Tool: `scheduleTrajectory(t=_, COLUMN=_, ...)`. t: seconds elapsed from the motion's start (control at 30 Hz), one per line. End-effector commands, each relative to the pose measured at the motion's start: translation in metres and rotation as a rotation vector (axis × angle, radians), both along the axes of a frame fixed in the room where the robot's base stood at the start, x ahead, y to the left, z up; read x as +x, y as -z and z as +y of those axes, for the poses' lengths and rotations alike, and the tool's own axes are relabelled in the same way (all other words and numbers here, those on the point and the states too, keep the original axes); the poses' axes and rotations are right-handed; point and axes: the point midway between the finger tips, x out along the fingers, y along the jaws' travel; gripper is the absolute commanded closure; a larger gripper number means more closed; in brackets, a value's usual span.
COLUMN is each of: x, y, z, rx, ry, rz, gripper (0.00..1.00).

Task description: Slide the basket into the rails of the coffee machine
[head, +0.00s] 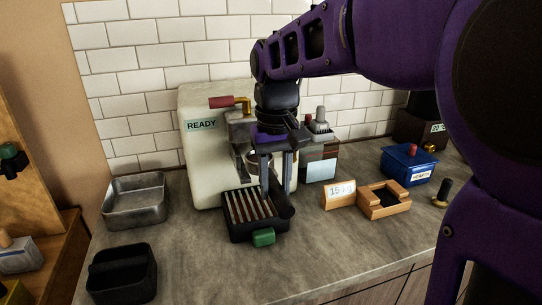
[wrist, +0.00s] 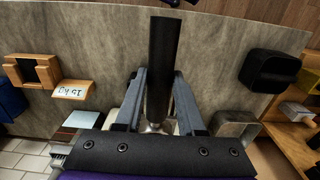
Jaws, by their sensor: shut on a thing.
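The cream coffee machine (head: 197,151), labelled READY, stands against the tiled wall. My gripper (head: 276,185) is in front of it, pointing down, shut on the black handle (head: 284,204) of the basket. In the wrist view the handle (wrist: 163,65) runs between the two fingers (wrist: 160,85), toward the top of the picture. A small silver part (wrist: 155,127) of the basket shows at its lower end. In the head view a metallic rim (head: 258,163) shows beside the fingers, close to the machine's front. My gripper hides the rails, so I cannot tell whether the basket touches them.
A slatted black drip tray (head: 232,229) with a green knob (head: 264,238) lies below the gripper. A metal pan (head: 120,213) and a black bin (head: 98,281) are left. A grinder (head: 319,165), sign (head: 339,193), wooden holder (head: 372,210) and blue box (head: 398,165) are right.

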Motion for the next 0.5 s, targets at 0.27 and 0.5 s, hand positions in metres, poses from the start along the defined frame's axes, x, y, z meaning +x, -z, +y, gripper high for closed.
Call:
scheduleTrajectory(t=0.27, x=0.018, y=0.012, z=0.005, rx=0.001, ry=0.000, rz=-0.002, gripper=1.00)
scheduleTrajectory(t=0.5, x=0.030, y=0.016, z=0.009, rx=0.000, ry=-0.001, rz=-0.002, gripper=1.00)
